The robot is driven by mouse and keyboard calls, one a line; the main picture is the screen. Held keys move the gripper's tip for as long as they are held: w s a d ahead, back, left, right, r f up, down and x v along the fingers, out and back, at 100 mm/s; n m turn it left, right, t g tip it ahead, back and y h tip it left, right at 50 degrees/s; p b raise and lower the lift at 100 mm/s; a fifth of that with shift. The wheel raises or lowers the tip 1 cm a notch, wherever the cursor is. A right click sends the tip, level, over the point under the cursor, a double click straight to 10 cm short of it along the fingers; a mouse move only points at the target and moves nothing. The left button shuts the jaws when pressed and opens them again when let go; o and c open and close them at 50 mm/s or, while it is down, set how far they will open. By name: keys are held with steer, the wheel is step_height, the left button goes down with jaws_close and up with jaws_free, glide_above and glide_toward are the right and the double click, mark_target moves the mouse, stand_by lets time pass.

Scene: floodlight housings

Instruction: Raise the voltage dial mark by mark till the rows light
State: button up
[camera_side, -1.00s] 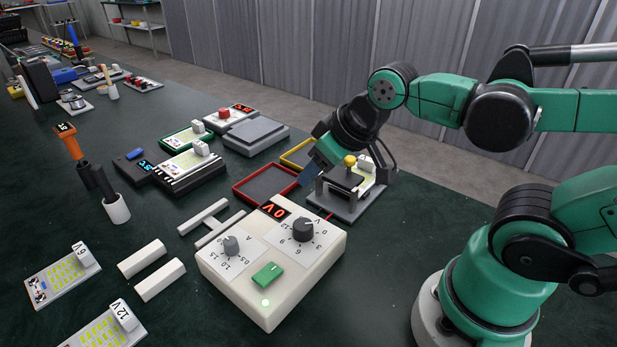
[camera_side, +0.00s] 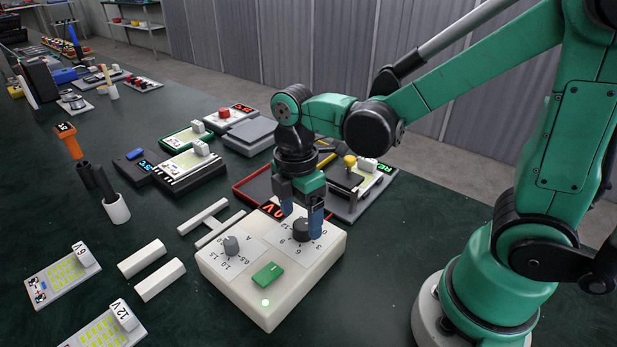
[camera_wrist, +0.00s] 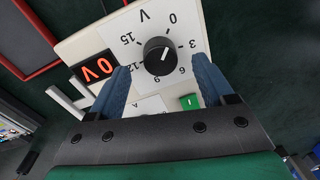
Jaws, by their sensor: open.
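The white power supply (camera_side: 228,277) lies at the front middle of the bench. Its black voltage dial (camera_side: 302,229) also shows in the wrist view (camera_wrist: 158,56), with its white line pointing towards 0. The red display (camera_wrist: 98,67) reads 0 V. My gripper (camera_side: 300,207) points down at the dial, open, with one blue finger on either side of it; I cannot tell whether they touch it. Behind, a fixture (camera_side: 352,211) with a yellow knob (camera_side: 350,160) holds a board with a lit green display (camera_side: 384,167).
The grey current dial (camera_side: 231,245) and green switch (camera_side: 267,275), with a green light, sit on the same supply. White bars (camera_side: 160,280) and LED boards labelled 6 and 12V (camera_side: 105,328) lie left. Red (camera_side: 240,197) and yellow-rimmed trays are behind the gripper.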

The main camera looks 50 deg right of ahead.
steer(key=shift+f, duration=0.8)
jaws_close()
steer(key=shift+m, duration=0.4)
steer(key=m, duration=0.4)
steer(key=shift+d+m, duration=0.1)
steer(key=shift+m, duration=0.2)
steer(key=m, duration=0.5)
steer(key=shift+m, duration=0.3)
